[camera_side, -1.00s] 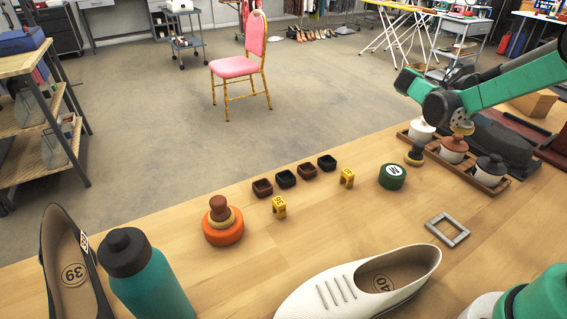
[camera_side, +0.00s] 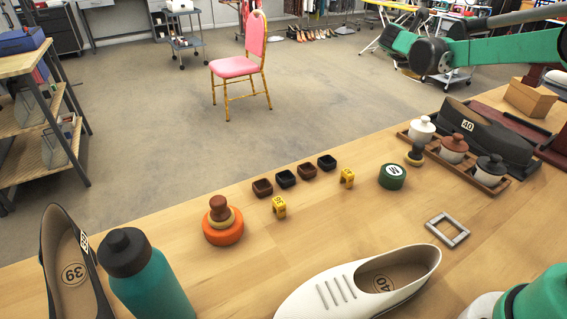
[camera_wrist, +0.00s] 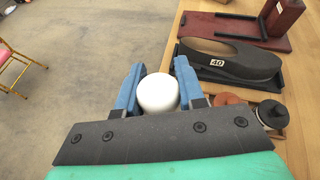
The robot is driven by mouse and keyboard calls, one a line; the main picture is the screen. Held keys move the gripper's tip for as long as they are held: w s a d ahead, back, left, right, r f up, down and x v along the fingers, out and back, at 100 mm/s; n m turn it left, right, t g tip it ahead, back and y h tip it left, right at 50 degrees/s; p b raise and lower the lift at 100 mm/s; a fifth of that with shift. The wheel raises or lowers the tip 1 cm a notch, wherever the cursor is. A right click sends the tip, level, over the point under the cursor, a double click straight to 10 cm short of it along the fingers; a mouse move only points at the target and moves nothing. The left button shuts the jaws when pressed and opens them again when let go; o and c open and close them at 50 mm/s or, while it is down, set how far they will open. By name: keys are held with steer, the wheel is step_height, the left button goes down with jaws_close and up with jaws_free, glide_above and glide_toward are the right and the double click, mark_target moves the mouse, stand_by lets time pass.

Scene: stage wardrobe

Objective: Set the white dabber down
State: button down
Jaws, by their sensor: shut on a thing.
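My gripper (camera_wrist: 159,70) shows its two blue fingers in the wrist view. They are closed on the white dabber (camera_wrist: 158,94), whose rounded white top shows between them. The dabber's lower part is hidden in that view. In the side view my arm is at the upper right, raised above the table's far side, and neither the fingers nor the held dabber can be made out. A black dabber (camera_side: 415,153) stands on the table beside the pot tray. A brown dabber (camera_side: 219,209) sits on an orange tin (camera_side: 223,233).
A wooden tray (camera_side: 459,177) holds white, brown and black lidded pots. Nearby are a dark shoe (camera_side: 487,134), a green tin (camera_side: 392,177) and a grey frame (camera_side: 447,230). Small bowls (camera_side: 307,172) and yellow markers (camera_side: 279,207) line the middle. A white shoe (camera_side: 340,290) lies in front.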

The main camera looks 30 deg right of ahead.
step_height(320, 180, down, 19)
steer(key=shift+f, duration=0.1)
stand_by(0.3)
steer(key=shift+f, duration=0.15)
steer(key=c, duration=0.5)
jaws_free()
steer(key=shift+c, duration=0.2)
